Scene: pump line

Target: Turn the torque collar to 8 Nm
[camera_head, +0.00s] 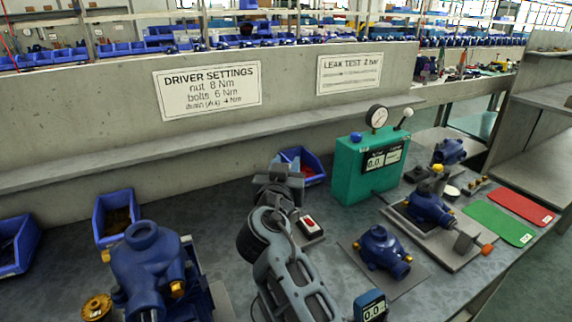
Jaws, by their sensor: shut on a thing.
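My gripper (284,178) is at the bench's middle, at the far end of my grey arm. It is shut on what seems to be the torque collar, but my wrist and arm hide most of that spot. The collar's marks and setting cannot be read from here. A wall sign (207,90) headed DRIVER SETTINGS reads nut 8 Nm, bolts 6 Nm, and a smaller third line ending in 4 Nm. A small red and white device (309,224) lies just right of my wrist.
A blue pump (150,268) stands front left, near blue bins (117,214). A green tester (368,165) with a gauge stands right of my gripper. Blue pump parts (382,249), a small display (371,305), and green (498,222) and red (522,205) mats occupy the right side.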

